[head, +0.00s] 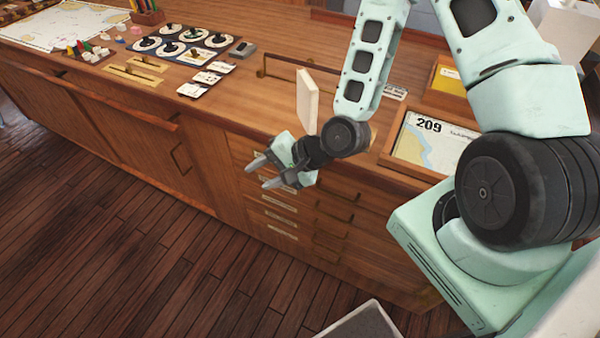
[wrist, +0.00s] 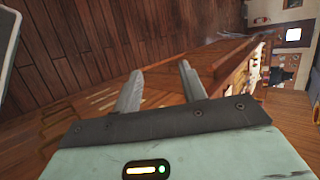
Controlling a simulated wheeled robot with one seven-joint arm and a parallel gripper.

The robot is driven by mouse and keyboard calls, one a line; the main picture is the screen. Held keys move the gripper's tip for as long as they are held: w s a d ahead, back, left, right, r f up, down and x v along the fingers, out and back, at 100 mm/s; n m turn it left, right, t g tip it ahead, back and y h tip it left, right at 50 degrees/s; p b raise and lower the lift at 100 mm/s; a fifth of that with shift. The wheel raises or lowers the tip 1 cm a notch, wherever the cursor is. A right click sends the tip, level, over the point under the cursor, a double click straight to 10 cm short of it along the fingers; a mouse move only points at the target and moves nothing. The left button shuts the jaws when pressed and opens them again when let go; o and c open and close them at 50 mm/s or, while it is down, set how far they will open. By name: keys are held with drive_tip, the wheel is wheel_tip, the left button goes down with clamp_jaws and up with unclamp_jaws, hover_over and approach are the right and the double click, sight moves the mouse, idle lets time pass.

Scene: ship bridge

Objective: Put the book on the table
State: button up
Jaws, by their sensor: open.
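A thin cream slab (head: 307,101), which looks like the book, stands upright on or just above the wooden cabinet-table (head: 225,98), behind my gripper; its lower end is partly hidden by my arm. My gripper (head: 259,175) is open with nothing visible between its fingers. It hangs in front of the drawer side of the table, a little below the top's edge, pointing left. In the wrist view, my open gripper (wrist: 160,70) faces the plank floor and the drawer fronts. The slab cannot be made out there.
Dial panels (head: 182,42), white cards (head: 206,78) and a chart (head: 62,24) lie at the table's left. A framed chart marked 209 (head: 432,142) and a yellow-lined box (head: 450,82) are at the right. A grey tray (head: 364,322) is below. The middle top is fairly clear.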

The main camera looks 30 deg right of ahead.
drive_tip(key=s+a+r+n+g+h, duration=0.1)
drive_tip(key=s+r+n+g+h, duration=0.5)
drive_tip(key=s+r+n, duration=1.1)
wheel_tip(320, 180, up, 2)
drive_tip(key=shift+s+a+r+h, duration=0.1)
drive_tip(key=shift+s+a+h, duration=0.2)
drive_tip(key=shift+h, duration=0.5)
drive_tip(key=shift+d, duration=0.1)
